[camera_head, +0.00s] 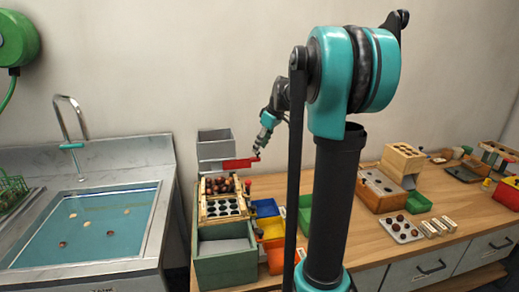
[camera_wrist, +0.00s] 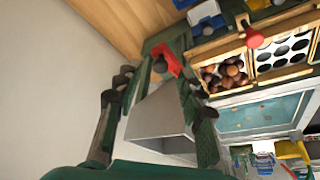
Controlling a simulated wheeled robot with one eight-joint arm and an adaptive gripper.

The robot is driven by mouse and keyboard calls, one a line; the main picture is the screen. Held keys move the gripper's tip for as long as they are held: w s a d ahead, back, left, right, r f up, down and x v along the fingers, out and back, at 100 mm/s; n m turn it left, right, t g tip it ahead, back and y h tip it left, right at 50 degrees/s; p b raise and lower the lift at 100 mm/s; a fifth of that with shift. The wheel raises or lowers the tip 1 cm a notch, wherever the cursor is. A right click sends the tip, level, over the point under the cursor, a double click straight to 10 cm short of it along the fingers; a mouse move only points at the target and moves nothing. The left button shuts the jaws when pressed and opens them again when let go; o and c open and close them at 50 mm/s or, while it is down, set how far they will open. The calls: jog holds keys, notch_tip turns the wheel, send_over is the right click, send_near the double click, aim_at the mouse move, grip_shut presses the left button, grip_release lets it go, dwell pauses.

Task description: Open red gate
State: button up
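The red gate (camera_head: 240,163) is a flat red piece at the top of the chestnut station, below the grey hopper (camera_head: 214,145) in the head view. In the wrist view the red gate (camera_wrist: 168,57) shows just beyond my fingertips, with a small dark knob beside it. My gripper (camera_head: 257,151) is at the right end of the red gate in the head view. In the wrist view the fingers of my gripper (camera_wrist: 164,70) stand apart, one on each side of the knob. Whether a finger touches it cannot be told.
A rack of chestnuts and dark holes (camera_head: 222,208) sits below the gate, above a green box (camera_head: 222,266). Blue, yellow and green bins stand to its right. A sink (camera_head: 85,225) is at the left. A wooden block (camera_head: 402,160) and trays stand farther right.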

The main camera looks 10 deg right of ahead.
jog(key=v, duration=1)
dwell(0.4)
jog(key=shift+s, duration=0.1)
